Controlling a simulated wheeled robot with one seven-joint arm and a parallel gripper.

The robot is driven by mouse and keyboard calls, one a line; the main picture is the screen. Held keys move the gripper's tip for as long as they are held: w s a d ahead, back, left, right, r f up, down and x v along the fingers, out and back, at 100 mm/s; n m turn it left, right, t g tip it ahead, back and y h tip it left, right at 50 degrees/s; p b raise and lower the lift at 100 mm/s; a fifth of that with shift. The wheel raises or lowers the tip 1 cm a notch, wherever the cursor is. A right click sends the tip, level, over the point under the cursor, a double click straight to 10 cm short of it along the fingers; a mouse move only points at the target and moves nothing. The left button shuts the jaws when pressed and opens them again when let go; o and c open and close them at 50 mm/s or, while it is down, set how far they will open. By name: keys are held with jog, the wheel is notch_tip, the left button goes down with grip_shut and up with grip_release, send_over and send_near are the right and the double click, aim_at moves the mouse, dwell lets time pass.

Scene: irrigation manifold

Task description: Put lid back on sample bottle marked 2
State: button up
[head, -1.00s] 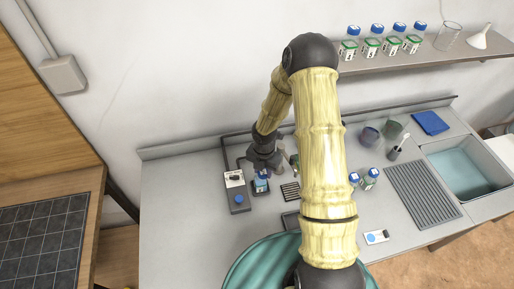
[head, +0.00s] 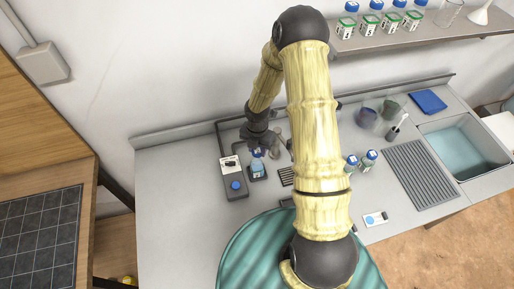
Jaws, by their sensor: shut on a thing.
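A small bottle (head: 257,169) with blue contents stands upright on a dark pad at the bench's left part, beside a grey device. My gripper (head: 257,151) is directly above the bottle, pointing down at its mouth. It is shut on what looks like a small blue lid, mostly hidden by the fingers. Whether the lid touches the bottle's neck cannot be told. The bottle's number cannot be read.
The grey device (head: 235,182) has a blue round part on top. Two lidded bottles (head: 361,162) stand right of my arm. A drying rack (head: 418,172) and sink (head: 462,147) lie further right. More bottles (head: 381,20) stand on the shelf.

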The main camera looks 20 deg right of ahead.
aim_at(257, 161)
jog(key=shift+w+f+b, duration=0.1)
jog(key=shift+f+b, duration=1.9)
jog(key=shift+f, duration=0.65)
jog(key=shift+a, duration=0.1)
jog(key=shift+s, duration=0.2)
jog(key=shift+w+f+p, duration=0.15)
jog(key=shift+w+p, duration=0.1)
jog(key=shift+p, duration=0.15)
dwell(0.3)
jog(key=o, duration=1.5)
